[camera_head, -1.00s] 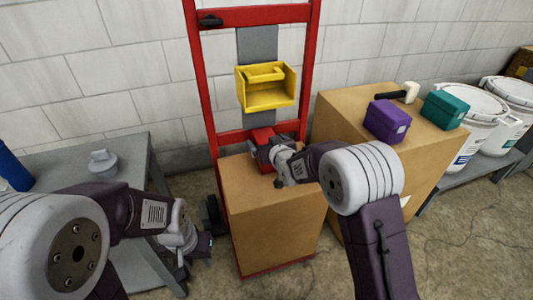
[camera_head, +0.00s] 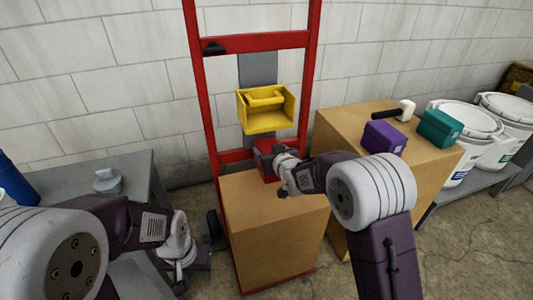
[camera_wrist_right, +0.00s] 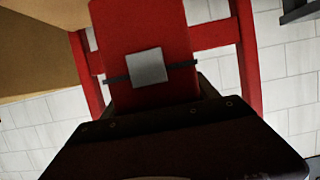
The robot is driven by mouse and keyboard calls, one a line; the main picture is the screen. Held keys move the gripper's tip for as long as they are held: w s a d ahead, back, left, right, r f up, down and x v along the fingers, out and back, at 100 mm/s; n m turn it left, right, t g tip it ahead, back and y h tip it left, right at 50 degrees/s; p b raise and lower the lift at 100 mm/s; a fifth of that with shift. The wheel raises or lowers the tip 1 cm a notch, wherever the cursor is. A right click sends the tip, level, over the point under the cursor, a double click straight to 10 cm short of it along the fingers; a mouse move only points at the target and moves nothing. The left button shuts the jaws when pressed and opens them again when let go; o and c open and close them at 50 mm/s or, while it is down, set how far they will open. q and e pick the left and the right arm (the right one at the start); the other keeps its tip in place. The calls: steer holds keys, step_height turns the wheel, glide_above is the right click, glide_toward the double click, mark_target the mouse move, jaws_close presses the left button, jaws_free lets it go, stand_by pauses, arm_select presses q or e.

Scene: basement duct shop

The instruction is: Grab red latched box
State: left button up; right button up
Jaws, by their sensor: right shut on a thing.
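The red latched box (camera_head: 264,160) is on or just above the cardboard box on the red hand truck, partly hidden by my right gripper (camera_head: 273,160). In the right wrist view the red box (camera_wrist_right: 135,30) fills the upper middle, with a grey square latch and a dark strap across it. My right gripper (camera_wrist_right: 160,105) is shut on it. I cannot tell whether the box touches the cardboard below. My left gripper (camera_head: 188,262) hangs low by the grey table at the left; its fingers are too unclear to read.
The cardboard box (camera_head: 270,225) stands on the hand truck (camera_head: 205,100), with a yellow bin (camera_head: 265,120) above. A purple box (camera_head: 384,138), a teal box (camera_head: 440,128) and a mallet (camera_head: 404,109) sit on another carton. White buckets (camera_head: 465,130) stand right.

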steer(key=s+d+r+p, duration=0.4)
steer(key=s+d+r, duration=0.1)
steer(key=d, duration=0.4)
steer(key=shift+s+r, duration=0.25)
steer(key=shift+r, duration=0.3)
steer(key=shift+d, duration=0.1)
